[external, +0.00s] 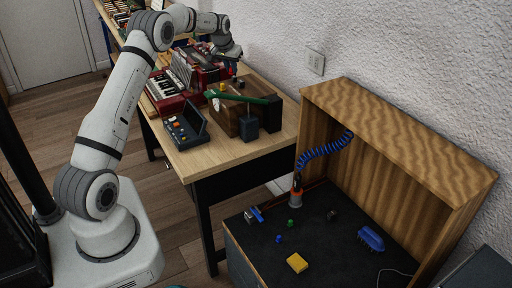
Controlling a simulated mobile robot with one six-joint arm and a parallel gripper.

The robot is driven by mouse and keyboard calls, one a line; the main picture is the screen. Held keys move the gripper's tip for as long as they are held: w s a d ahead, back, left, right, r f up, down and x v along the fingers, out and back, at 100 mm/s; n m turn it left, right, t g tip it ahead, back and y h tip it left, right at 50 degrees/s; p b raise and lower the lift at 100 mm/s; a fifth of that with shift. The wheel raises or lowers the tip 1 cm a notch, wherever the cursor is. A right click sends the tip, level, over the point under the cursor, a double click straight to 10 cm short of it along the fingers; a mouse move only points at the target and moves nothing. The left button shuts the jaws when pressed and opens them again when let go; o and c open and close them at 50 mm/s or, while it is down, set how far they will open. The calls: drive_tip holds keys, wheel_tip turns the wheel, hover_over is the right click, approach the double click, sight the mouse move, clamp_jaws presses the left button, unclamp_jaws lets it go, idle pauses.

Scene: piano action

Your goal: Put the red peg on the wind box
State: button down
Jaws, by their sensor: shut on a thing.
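My gripper (234,63) is at the end of my arm, over the far part of the wooden table near the wall. It is small in view and shut on a thin piece that hangs below the jaws, seemingly the red peg (235,71); its colour is hard to make out. A brown wooden box (224,121), which may be the wind box, stands on the table, nearer the camera than my gripper. A green bar (243,98) lies across its top, with a small yellow piece (222,87) beside the bar. My gripper is above and beyond this box, apart from it.
A red accordion (172,85) stands left of the box. An open dark case (187,127) and a dark block (249,129) are at the table's near side.

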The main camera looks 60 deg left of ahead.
wheel_tip(320, 180, up, 2)
drive_tip(key=n+p, duration=0.1)
drive_tip(key=n, duration=0.1)
hover_over(218, 85)
drive_tip(key=d, duration=0.1)
drive_tip(key=shift+g+y, duration=0.3)
drive_tip(key=f+p, duration=0.1)
drive_tip(key=f, duration=0.5)
drive_tip(key=f+p, duration=0.1)
drive_tip(key=f, duration=0.2)
drive_tip(key=shift+s+a+p, duration=0.15)
drive_tip(key=shift+s+p, duration=0.2)
drive_tip(key=shift+s, duration=0.05)
drive_tip(key=shift+f, duration=0.3)
drive_tip(key=shift+f, duration=0.1)
drive_tip(key=shift+f+b, duration=0.2)
drive_tip(key=shift+b, duration=0.1)
drive_tip(key=c, duration=1.4)
unclamp_jaws()
drive_tip(key=shift+r, duration=0.15)
